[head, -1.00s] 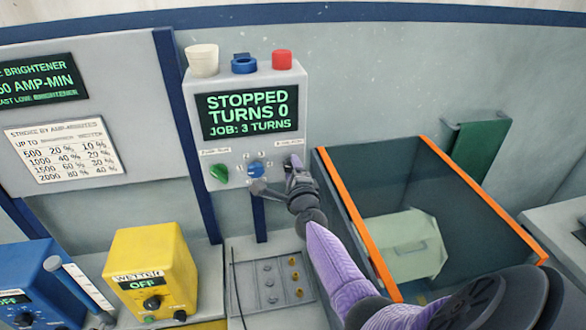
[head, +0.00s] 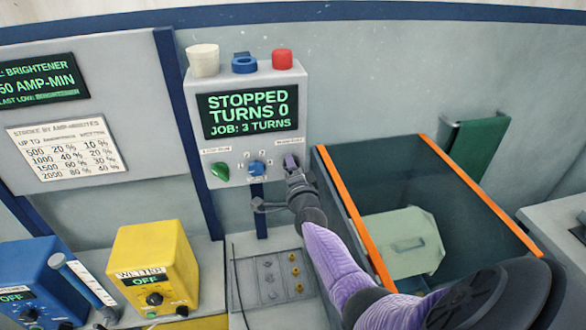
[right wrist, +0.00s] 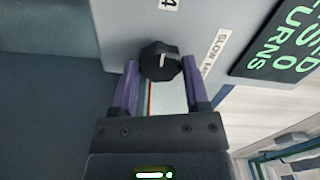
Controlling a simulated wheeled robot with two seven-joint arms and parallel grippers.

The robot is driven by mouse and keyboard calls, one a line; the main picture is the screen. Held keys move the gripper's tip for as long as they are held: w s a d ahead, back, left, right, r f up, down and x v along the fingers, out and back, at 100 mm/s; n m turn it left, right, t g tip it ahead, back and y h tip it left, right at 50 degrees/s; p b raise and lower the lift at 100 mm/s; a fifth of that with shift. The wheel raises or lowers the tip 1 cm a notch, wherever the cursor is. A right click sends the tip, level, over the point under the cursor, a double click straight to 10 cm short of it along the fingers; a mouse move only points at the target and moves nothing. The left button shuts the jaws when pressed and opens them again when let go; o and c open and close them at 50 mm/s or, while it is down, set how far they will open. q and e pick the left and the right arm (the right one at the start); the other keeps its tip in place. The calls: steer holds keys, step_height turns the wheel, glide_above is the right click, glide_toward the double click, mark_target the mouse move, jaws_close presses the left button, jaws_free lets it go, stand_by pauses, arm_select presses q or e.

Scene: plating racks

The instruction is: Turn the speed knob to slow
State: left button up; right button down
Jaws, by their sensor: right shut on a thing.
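The control box (head: 247,90) on the wall has a screen reading STOPPED, TURNS 0, JOB: 3 TURNS. My right gripper (head: 291,161) is at the lower right corner of its face and covers the speed knob in the head view. In the right wrist view, the black speed knob (right wrist: 160,62) with a white pointer line sits between the purple fingers of my right gripper (right wrist: 160,76), which is shut on it. A label starting with SLOW (right wrist: 216,52) is beside the knob. My left gripper is not in view.
A green knob (head: 219,170) and a blue dial (head: 256,168) are left of my right gripper. White, blue and red parts top the box. An orange-edged tank (head: 350,215) stands close on the right. A yellow WETTER box (head: 150,262) is at lower left.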

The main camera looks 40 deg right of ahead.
steer(key=shift+f, duration=0.1)
steer(key=shift+c, duration=0.4)
jaws_free()
steer(key=p+v, duration=0.2)
steer(key=v, duration=0.8)
steer(key=shift+p, duration=0.3)
